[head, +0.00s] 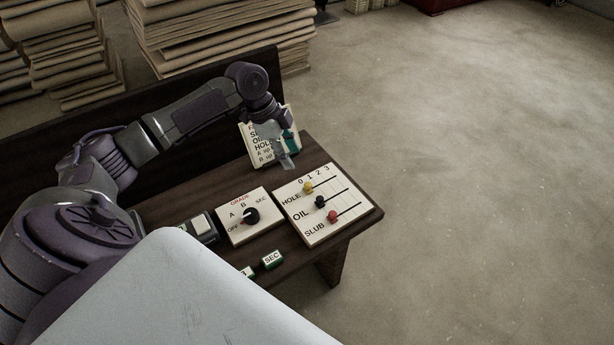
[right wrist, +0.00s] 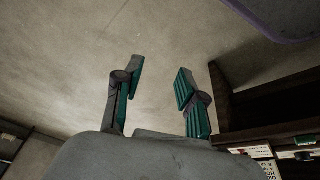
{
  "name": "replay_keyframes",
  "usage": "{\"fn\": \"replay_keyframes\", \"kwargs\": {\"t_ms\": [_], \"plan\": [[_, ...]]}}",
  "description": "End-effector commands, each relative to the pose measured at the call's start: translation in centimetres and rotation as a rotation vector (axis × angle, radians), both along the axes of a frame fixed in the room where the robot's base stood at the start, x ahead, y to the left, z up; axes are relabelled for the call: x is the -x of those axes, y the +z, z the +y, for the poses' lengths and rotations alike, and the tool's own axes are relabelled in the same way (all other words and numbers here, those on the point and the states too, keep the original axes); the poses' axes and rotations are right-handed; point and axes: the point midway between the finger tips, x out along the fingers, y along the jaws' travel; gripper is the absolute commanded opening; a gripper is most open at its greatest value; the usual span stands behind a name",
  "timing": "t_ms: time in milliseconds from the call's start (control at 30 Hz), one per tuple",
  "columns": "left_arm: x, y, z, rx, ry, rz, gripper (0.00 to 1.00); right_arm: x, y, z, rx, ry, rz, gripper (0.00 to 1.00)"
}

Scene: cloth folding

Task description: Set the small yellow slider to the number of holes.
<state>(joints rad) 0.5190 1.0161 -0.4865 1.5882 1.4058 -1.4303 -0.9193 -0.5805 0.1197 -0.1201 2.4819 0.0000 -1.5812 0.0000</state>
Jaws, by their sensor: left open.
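The small yellow slider (head: 308,187) sits on the HOLE row of a cream slider board (head: 337,212), near the left end of its track. The scale above reads 0 to 3; I cannot tell its exact mark. On the same board are a black OIL slider (head: 320,202) and a red SLUB slider (head: 333,216). My left gripper (head: 287,160) is open above the bench, behind the yellow slider and apart from it, in front of an upright text card (head: 256,150). My right gripper (right wrist: 160,75) is open and empty, with bare floor beyond its fingers. I can make out no holes in anything.
A dark wooden bench (head: 357,222) carries the boards. A GRADE board with a black dial (head: 250,215) stands left of the slider board. A SEC block (head: 272,260) lies near the front edge. Stacks of folded cloth (head: 205,35) stand behind. Floor to the right is clear.

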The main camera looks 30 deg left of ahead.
Motion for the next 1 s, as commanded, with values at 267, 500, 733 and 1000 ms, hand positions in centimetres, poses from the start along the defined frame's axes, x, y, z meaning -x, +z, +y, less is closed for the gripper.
{"fn": "replay_keyframes", "kwargs": {"t_ms": [267,500,733,1000], "plan": [[-0.8,-5.7,-2.1,0.001,0.001,0.001,0.47,-1.5,-1.3,0.4,-0.013,0.006,-0.068,0.40],[-1.3,-8.4,-3.2,0.000,0.001,0.000,0.47,-5.4,-0.1,1.6,-0.053,0.021,-0.261,0.40],[-1.4,-9.3,-3.5,-0.002,0.000,0.001,0.47,-6.7,0.6,2.1,-0.069,0.027,-0.336,0.40],[-1.4,-9.4,-3.6,-0.002,0.000,0.001,0.47,-6.8,0.7,2.1,-0.070,0.028,-0.343,0.40]]}}
